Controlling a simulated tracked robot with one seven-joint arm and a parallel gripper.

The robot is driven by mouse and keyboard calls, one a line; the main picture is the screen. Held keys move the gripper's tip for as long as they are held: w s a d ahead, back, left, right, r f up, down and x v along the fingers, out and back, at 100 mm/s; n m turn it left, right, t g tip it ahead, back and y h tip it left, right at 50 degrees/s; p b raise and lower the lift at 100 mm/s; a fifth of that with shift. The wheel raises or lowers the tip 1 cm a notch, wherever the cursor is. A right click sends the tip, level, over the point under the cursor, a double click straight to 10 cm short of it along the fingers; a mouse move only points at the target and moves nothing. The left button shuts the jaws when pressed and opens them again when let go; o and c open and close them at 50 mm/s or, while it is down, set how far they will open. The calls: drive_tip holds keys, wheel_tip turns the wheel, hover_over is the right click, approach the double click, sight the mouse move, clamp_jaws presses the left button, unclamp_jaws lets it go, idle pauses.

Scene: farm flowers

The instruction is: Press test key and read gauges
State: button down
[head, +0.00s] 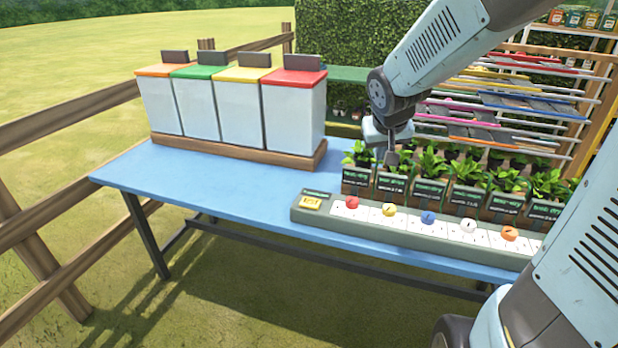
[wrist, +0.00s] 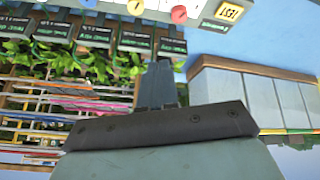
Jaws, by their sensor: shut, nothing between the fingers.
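A long grey-green gauge panel (head: 420,233) lies along the front of the blue table. The yellow test key (head: 311,203) is at its left end, and it also shows at the top right of the wrist view (wrist: 229,12). White gauges with coloured knobs run to the right of the key: red (head: 352,203), yellow (head: 389,209), blue (head: 428,218), white (head: 468,226) and orange (head: 509,234). The gauge readings are too small to tell. My gripper (head: 391,158) is shut and empty above the potted plants, behind the panel and apart from the key.
Potted plants (head: 433,165) with dark label signs (head: 391,187) stand behind the panel. White bins (head: 290,108) with coloured lids stand on a wooden base at the back left. The blue table top (head: 190,187) is clear left of the panel.

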drive_tip(key=w+a+f+y, duration=0.3)
drive_tip(key=w+a+f, duration=0.4)
drive_tip(key=w+f, duration=0.15)
drive_tip(key=y, duration=0.5)
hover_over(313, 203)
wheel_tip(313, 203, down, 4)
drive_tip(key=shift+w+t, duration=0.1)
drive_tip(key=shift+t, duration=0.2)
drive_tip(key=shift+f, duration=0.1)
drive_tip(key=shift+f, duration=4.3)
drive_tip(key=shift+f, duration=0.2)
drive_tip(key=shift+f, duration=0.15)
